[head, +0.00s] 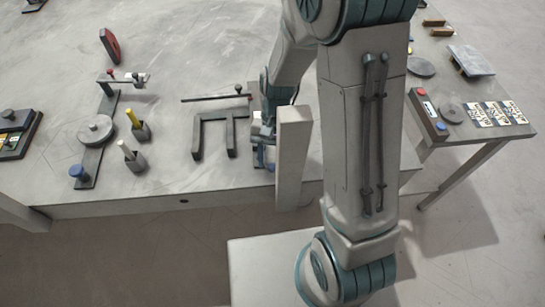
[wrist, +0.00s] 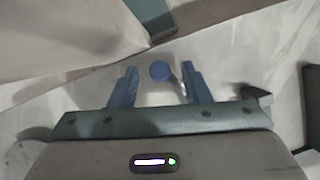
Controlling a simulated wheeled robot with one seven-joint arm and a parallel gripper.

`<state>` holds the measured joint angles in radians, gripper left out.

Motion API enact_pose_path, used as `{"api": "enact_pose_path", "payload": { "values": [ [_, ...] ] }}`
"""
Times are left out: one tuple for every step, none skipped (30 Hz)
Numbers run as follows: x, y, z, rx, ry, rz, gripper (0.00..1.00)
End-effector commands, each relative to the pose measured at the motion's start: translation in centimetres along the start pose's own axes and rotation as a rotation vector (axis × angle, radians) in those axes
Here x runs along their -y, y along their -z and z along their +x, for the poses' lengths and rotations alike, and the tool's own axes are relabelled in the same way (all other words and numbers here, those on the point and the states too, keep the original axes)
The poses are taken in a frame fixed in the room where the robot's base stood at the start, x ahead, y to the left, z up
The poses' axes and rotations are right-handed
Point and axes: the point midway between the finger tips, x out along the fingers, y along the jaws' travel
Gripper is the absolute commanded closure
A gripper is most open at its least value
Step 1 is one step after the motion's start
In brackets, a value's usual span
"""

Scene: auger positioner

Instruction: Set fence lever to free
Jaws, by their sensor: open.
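In the wrist view, a round blue knob (wrist: 159,71) shows between the tips of my gripper (wrist: 160,86). It may be the end of the fence lever, but no label shows. The fingers are apart, one on each side of the knob; I cannot tell whether either touches it. A thin grey piece shows beside the right finger. In the head view, my gripper (head: 263,147) is low at the table's front edge, partly hidden behind a pale upright block (head: 292,155). The lever's body and its setting cannot be made out there.
A dark forked frame (head: 221,132) and a thin rod with a knob (head: 215,97) lie left of my gripper. Further left are a dark bar with a grey disc (head: 95,129), a blue knob (head: 78,171) and two small holders. A side table (head: 470,130) stands right.

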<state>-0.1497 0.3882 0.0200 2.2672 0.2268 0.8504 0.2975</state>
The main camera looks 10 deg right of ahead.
Motion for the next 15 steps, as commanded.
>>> {"api": "enact_pose_path", "payload": {
  "values": [
    [0.0, -0.01, 0.0, 0.0, 0.0, 0.0, 0.57],
    [0.0, -0.01, -0.01, 0.0, 0.0, 0.0, 0.57],
    [0.0, -0.01, -0.01, 0.0, 0.0, 0.0, 0.6],
    [0.0, -0.01, -0.01, 0.0, 0.0, 0.0, 0.68],
    [-0.01, -0.01, -0.02, 0.0, 0.0, 0.0, 0.76],
    [-0.01, -0.01, -0.02, 0.0, 0.0, 0.0, 0.88],
    [-0.01, -0.01, -0.02, 0.0, 0.0, 0.0, 0.96],
    [-0.01, 0.0, -0.02, 0.0, 0.0, 0.0, 1.0],
    [0.0, 0.0, -0.03, 0.0, 0.0, 0.0, 1.0],
    [-0.01, 0.0, -0.03, 0.0, 0.0, 0.0, 1.0],
    [0.0, -0.01, -0.03, 0.0, 0.0, 0.001, 1.0],
    [0.02, -0.04, -0.02, 0.0, 0.003, 0.008, 1.0],
    [0.06, -0.08, 0.01, 0.0, 0.008, 0.018, 1.0],
    [0.11, -0.15, 0.04, 0.0, 0.015, 0.034, 1.0],
    [0.19, -0.26, 0.1, 0.0, 0.025, 0.06, 1.0]
  ]
}}
